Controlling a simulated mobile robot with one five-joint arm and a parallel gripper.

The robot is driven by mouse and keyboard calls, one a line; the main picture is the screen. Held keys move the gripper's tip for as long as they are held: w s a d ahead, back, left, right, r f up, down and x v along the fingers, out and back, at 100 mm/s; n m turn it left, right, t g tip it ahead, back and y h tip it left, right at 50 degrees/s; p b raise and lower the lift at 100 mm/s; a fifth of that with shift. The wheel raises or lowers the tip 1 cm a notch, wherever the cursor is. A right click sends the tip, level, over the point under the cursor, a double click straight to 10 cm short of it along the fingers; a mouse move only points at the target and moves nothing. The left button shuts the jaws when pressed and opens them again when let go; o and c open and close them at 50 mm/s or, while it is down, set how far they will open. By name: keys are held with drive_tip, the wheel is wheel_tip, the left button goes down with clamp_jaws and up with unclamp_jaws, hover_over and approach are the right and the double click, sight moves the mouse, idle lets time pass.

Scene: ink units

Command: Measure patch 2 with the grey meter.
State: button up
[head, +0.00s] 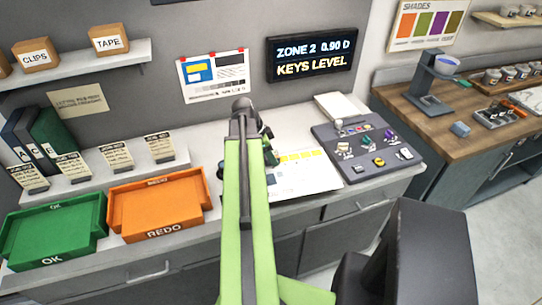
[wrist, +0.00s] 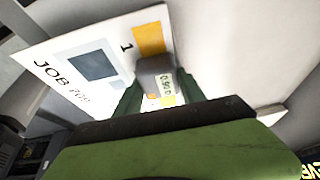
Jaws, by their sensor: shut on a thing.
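My gripper (wrist: 160,90) is shut on the grey meter (wrist: 157,66), whose small label reads 0.90 D. The meter is over the white job sheet (wrist: 105,62), beside a yellow patch (wrist: 148,38) marked 1. The meter and fingers cover part of the patch row, and a bit of yellow shows below the meter. I cannot tell whether the meter touches the sheet. In the head view my gripper (head: 267,148) is at the left of the sheet (head: 305,170), partly hidden by my green arm. The dark display (head: 311,53) reads ZONE 2 0.90 D, KEYS LEVEL.
A green OK tray (head: 54,238) and an orange REDO tray (head: 157,206) stand on the left of the counter. A dark board (head: 350,172) with several small tools lies right of the sheet. A wooden bench (head: 455,120) is further right.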

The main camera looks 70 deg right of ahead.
idle(0.4)
wheel_tip(320, 180, up, 3)
drive_tip(key=p, duration=0.3)
drive_tip(key=shift+r, duration=0.15)
idle(1.1)
